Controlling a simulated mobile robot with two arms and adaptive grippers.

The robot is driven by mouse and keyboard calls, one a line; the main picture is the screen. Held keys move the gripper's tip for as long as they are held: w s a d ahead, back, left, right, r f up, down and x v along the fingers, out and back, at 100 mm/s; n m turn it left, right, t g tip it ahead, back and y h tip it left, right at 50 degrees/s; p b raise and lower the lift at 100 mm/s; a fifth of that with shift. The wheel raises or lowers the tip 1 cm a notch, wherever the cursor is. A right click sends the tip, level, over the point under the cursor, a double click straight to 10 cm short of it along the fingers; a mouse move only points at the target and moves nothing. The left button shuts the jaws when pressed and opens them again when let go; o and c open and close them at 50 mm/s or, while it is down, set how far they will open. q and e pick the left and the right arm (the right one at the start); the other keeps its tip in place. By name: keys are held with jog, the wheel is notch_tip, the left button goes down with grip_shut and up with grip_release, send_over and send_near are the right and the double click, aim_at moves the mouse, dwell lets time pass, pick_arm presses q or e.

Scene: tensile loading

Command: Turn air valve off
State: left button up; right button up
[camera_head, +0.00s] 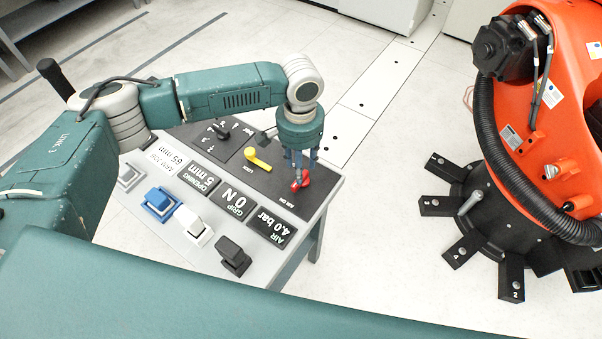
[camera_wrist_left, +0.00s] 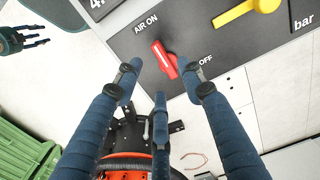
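The red air valve handle (camera_head: 301,181) sits on the dark panel at the right end of the console. In the left wrist view the red handle (camera_wrist_left: 165,59) lies slanted, one end just below the "AIR ON" lettering and "OFF" to its right. My left gripper (camera_head: 301,164) reaches down over the handle. In the wrist view its blue fingers (camera_wrist_left: 161,78) are spread apart, with the handle between and beyond their tips; contact cannot be told. My right gripper (camera_wrist_left: 36,43) shows small at the wrist view's upper left; its opening is unclear.
A yellow lever (camera_head: 257,159) and a black knob (camera_head: 221,131) stand on the same panel, left of the valve. Blue, white and black rocker switches line the console's near edge. An orange robot (camera_head: 545,130) stands at right, with open floor between.

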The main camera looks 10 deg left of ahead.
pick_arm(q)
notch_tip(320, 180, down, 5)
jog(key=shift+w+r, duration=0.1)
jog(key=shift+f+p, duration=0.3)
jog(key=shift+f, duration=0.45)
jog(key=shift+c, duration=0.5)
jog(key=c, duration=0.8)
grip_shut()
pick_arm(e)
jog(key=shift+d+r, duration=0.2)
jog(key=shift+r, duration=0.25)
